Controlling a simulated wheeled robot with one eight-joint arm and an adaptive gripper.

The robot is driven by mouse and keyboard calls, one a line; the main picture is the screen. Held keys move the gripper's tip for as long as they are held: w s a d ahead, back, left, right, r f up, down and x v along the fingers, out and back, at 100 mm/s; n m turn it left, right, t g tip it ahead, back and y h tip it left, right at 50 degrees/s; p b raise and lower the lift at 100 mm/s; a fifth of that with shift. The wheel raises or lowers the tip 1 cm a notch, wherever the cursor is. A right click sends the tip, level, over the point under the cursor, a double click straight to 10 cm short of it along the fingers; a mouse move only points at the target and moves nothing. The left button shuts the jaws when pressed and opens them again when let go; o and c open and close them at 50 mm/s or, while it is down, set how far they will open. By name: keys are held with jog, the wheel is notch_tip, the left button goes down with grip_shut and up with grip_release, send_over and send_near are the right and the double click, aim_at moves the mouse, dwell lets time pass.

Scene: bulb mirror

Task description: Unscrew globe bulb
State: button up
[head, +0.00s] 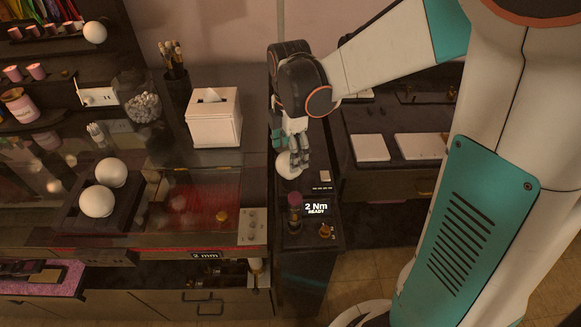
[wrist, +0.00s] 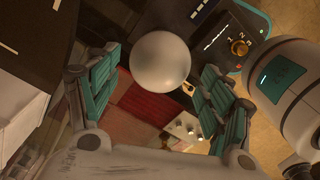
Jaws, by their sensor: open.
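A white globe bulb (head: 289,163) sits on the dark narrow counter below my gripper (head: 290,148) in the head view. In the wrist view the globe bulb (wrist: 160,60) lies between the two teal-and-grey fingers of my gripper (wrist: 160,68). The fingers are spread open, with a visible gap on the right side. The bulb's base and what it rests in are hidden. Two more white globe bulbs, a front one (head: 97,201) and a rear one (head: 110,172), rest on a dark tray (head: 66,219) at left. Another globe bulb (head: 95,32) is at the upper left.
A display (head: 317,208) reading "2 Nm READY" and a knob (head: 325,229) are on the counter in front of the bulb. A white tissue box (head: 214,124), a glass jar (head: 142,105) and a brush holder (head: 176,90) stand left. White boxes (head: 420,146) lie right.

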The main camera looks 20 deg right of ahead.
jog(key=m, duration=0.3)
jog(key=shift+m, duration=0.3)
jog(key=m, duration=0.3)
jog(key=shift+m, duration=0.3)
jog(key=m, duration=0.6)
jog(key=shift+m, duration=0.3)
jog(key=m, duration=1.3)
jog(key=shift+m, duration=0.3)
jog(key=shift+f, duration=0.1)
jog(key=shift+f+b, duration=1.3)
jog(key=shift+f, duration=0.15)
